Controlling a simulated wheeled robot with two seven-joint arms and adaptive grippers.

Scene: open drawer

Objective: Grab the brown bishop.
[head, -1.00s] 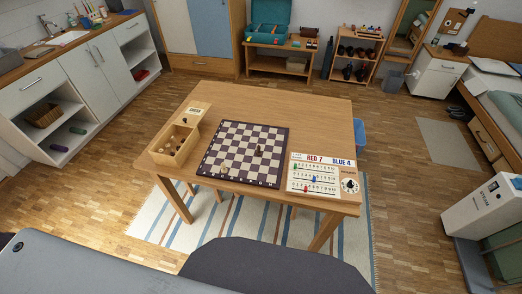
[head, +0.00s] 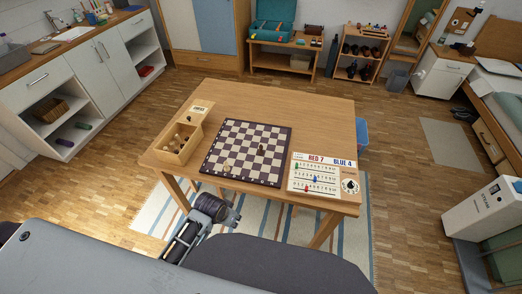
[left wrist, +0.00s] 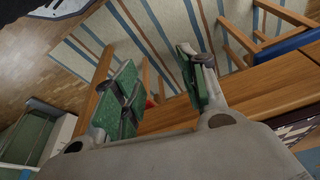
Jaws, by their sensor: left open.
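A small dark brown chess piece (head: 261,148) stands on the right half of the chessboard (head: 216,175); it is too small to tell whether it is the bishop. A pale piece (head: 226,167) stands near the board's front left. Several small pieces lie in the open wooden box (head: 190,155) left of the board; their shapes are unclear. My left gripper (head: 232,213) is in front of the table's near edge, below the board and apart from the pieces. In the left wrist view its two green-padded fingers (left wrist: 158,65) are spread with nothing between them. My right gripper is not in view.
The wooden table (head: 315,110) has bare room behind the board. A score panel (head: 310,185) with a dial lies at its right front.

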